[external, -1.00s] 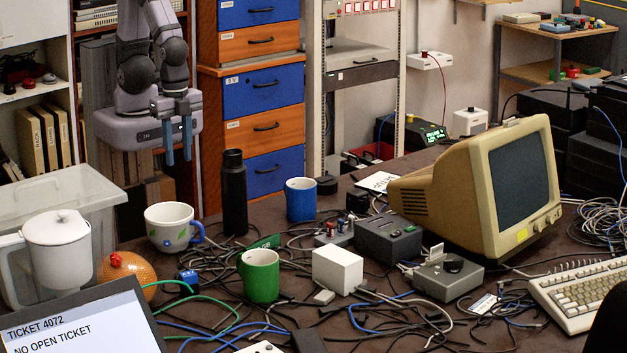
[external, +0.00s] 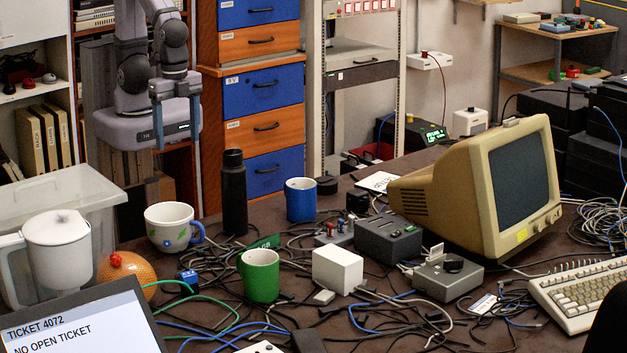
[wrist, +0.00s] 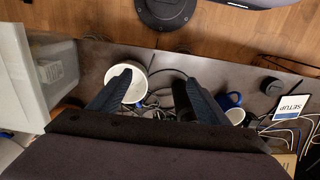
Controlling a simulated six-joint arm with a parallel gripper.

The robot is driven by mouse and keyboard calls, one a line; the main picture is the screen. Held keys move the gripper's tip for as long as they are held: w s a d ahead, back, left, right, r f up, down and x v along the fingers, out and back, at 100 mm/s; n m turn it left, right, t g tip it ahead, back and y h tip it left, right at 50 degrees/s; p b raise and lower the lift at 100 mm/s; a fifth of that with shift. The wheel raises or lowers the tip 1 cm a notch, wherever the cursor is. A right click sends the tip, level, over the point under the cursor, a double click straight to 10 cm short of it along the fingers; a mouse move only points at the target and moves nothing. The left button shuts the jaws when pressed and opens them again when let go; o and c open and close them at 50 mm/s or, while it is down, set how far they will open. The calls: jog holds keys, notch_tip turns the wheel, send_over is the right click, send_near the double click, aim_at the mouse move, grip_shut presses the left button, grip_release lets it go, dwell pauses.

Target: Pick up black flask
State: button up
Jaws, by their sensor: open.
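The black flask (external: 234,195) stands upright at the back edge of the table, between a white mug and a blue mug. My gripper (external: 177,146) hangs in the air to the left of the flask and higher up, with its fingers pointing down. Its fingers are wide apart with nothing between them in the external view. In the wrist view the two dark fingers (wrist: 154,75) reach over the table's edge; a dark shape beside the right finger may be the flask, but I cannot tell.
The white mug (external: 172,228) and blue mug (external: 300,199) flank the flask. A green mug (external: 259,276), a white box (external: 337,269) and tangled cables lie in front. A clear bin (external: 62,203) stands at left. Blue and orange drawers (external: 262,90) rise behind.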

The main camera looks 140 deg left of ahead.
notch_tip(320, 180, down, 3)
jog(key=s+d+n+g+h+b, duration=0.25)
jog(key=n+h, duration=0.35)
jog(key=n, duration=0.3)
jog(key=w+a+r+n+t+h+b, duration=0.3)
jog(key=w+a+n+t+h+b, duration=0.35)
jog(key=w+a+n+t, duration=0.8)
jog(key=n+h+p, duration=0.1)
jog(key=n+p, duration=0.1)
jog(key=n, duration=0.1)
send_near(231, 191)
jog(key=x, duration=0.4)
jog(key=shift+w+d+f, duration=0.2)
jog(key=shift+w+d, duration=0.35)
jog(key=shift+w, duration=0.2)
jog(key=shift+w+d+r+p, duration=0.15)
jog(key=shift+d+p, duration=0.15)
jog(key=shift+p, duration=0.2)
jog(key=p+x, duration=0.1)
jog(key=x, duration=0.2)
jog(key=shift+d+r, duration=0.1)
jog(key=shift+d, duration=0.05)
jog(key=shift+w+d+p, duration=0.35)
jog(key=shift+w+d, duration=0.05)
jog(key=shift+d, duration=0.05)
